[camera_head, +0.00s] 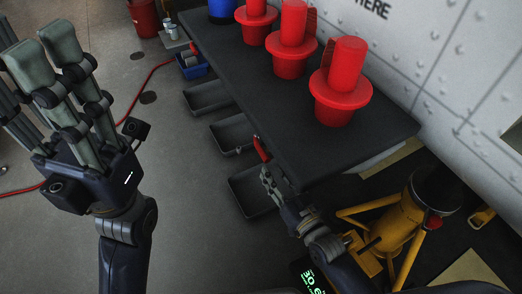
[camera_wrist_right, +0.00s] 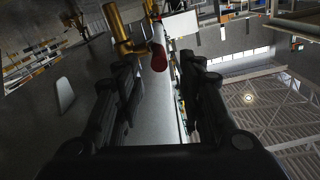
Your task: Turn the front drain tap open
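A red tap handle (camera_head: 261,149) sticks out at the edge of the dark bench, above the grey trays. My right gripper (camera_head: 268,180) is just below it, toward the camera. In the right wrist view a red-ended bar (camera_wrist_right: 159,56) beside a brass-coloured pipe (camera_wrist_right: 124,35) shows ahead, between the fingers. The right gripper (camera_wrist_right: 158,85) is open there, with a gap between its fingers and nothing held. Whether a finger touches the handle cannot be told. My left gripper (camera_head: 45,55) is raised at the left, open and empty, away from the tap.
Red flanged plugs (camera_head: 343,85) stand on the dark bench (camera_head: 225,55). Grey trays (camera_head: 247,200) sit beneath its edge, with a blue bin (camera_head: 190,66) farther back. A yellow stand (camera_head: 402,225) is close on the right. A red hose crosses the floor. Floor at centre left is clear.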

